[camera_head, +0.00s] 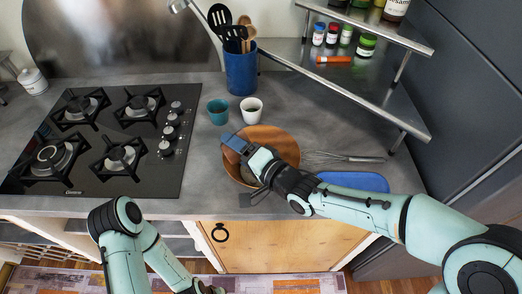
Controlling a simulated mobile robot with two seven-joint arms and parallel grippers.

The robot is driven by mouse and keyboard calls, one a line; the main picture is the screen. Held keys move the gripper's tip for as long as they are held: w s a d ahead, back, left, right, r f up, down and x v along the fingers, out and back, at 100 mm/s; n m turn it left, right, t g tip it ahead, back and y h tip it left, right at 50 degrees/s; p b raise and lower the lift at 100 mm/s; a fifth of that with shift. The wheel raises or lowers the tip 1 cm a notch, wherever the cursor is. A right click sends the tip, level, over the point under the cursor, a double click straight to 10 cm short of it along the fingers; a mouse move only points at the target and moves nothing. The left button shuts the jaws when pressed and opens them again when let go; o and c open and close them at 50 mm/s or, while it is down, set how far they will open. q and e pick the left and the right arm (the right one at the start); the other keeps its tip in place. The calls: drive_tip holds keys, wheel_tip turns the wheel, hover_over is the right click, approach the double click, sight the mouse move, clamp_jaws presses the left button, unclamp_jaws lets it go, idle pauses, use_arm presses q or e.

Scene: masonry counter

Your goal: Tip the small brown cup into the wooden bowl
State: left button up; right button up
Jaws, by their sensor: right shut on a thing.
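The wooden bowl (284,139) stands on the grey counter, right of the hob. My right gripper (237,155) reaches in over the bowl's left part, pointing left, and is shut. What it holds is mostly hidden by the gripper itself. A darker brown patch shows just below the fingers, inside the bowl's outline, and fits the small brown cup; its tilt and contents cannot be made out. No other brown cup shows on the counter.
A teal cup (217,107) and a white cup (251,106) stand behind the bowl, near a blue utensil holder (241,72). A whisk (335,157) and a blue board (358,181) lie to the right. The gas hob (95,179) fills the left; a metal shelf (385,34) overhangs at right.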

drive_tip(key=shift+w+d+r, duration=0.1)
drive_tip(key=shift+w+d, duration=0.05)
drive_tip(key=shift+d, duration=0.05)
use_arm(q)
drive_tip(key=shift+w+r+p, duration=0.35)
drive_tip(key=shift+r+p, duration=0.2)
drive_tip(key=shift+r, duration=0.1)
use_arm(e)
drive_tip(key=shift+r, duration=0.1)
use_arm(q)
drive_tip(key=shift+r, duration=0.1)
use_arm(e)
drive_tip(key=shift+d+m, duration=0.1)
drive_tip(key=shift+m, duration=0.2)
drive_tip(key=shift+w+d, duration=0.15)
use_arm(q)
drive_tip(key=shift+w+r+p, duration=0.35)
drive_tip(key=shift+r+p, duration=0.15)
